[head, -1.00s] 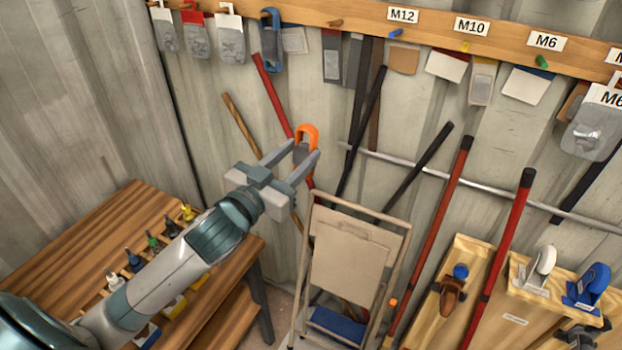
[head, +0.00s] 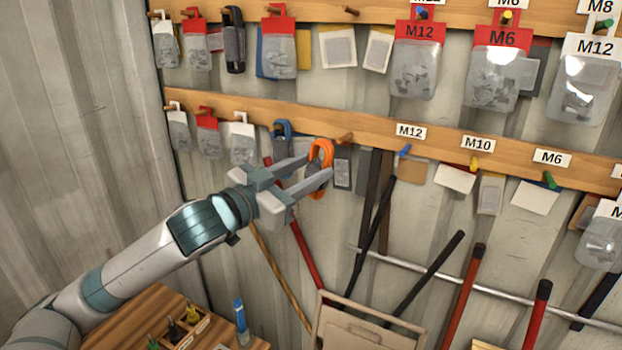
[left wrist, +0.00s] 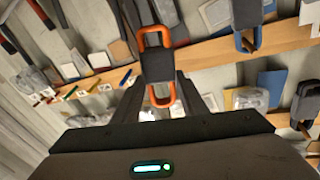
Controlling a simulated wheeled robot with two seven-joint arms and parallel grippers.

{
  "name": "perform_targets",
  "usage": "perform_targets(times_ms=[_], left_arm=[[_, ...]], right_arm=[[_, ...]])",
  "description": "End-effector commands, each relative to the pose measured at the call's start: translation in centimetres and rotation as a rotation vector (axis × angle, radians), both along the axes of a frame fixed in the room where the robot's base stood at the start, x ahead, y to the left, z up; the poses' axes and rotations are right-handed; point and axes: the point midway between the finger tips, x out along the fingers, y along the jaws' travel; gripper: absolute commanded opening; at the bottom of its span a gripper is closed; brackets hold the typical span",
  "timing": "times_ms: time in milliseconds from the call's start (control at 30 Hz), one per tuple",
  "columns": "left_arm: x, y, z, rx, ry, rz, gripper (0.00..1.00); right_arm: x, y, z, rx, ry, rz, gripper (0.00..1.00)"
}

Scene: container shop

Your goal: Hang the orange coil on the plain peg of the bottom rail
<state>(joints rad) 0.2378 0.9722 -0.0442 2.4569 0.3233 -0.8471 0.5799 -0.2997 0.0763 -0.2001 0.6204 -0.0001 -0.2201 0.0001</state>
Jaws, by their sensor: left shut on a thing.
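My left gripper (head: 318,171) is shut on the orange coil (head: 321,150), a tall loop with a dark band around its middle. The coil is upright, just below and left of the plain wooden peg (head: 345,138) on the bottom rail (head: 378,133); it looks apart from the peg. In the left wrist view the orange coil (left wrist: 168,39) stands up between the fingers. The rail (left wrist: 222,48) runs behind it there, and I cannot make out the plain peg. My right gripper is out of view.
A blue coil (head: 282,128) hangs on the bottom rail close left of the orange one. Bagged parts (head: 242,148) hang further left. A blue peg (head: 405,150) lies to the right under an M12 label. An upper rail (head: 350,18) carries more bags.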

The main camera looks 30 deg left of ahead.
Motion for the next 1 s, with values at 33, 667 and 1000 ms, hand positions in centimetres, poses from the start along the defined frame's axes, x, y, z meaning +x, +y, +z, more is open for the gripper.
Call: perform_targets(times_ms=[33,667,1000], left_arm=[[0.0,0.0,0.0,0.000,-0.001,0.000,0.13],[0.8,0.1,0.0,-0.002,-0.003,0.000,0.13],[2.4,0.2,-0.2,-0.001,-0.002,0.002,0.13]], right_arm=[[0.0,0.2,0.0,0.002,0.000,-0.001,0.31],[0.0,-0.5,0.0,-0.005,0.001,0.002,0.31],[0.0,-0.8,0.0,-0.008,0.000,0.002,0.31]])
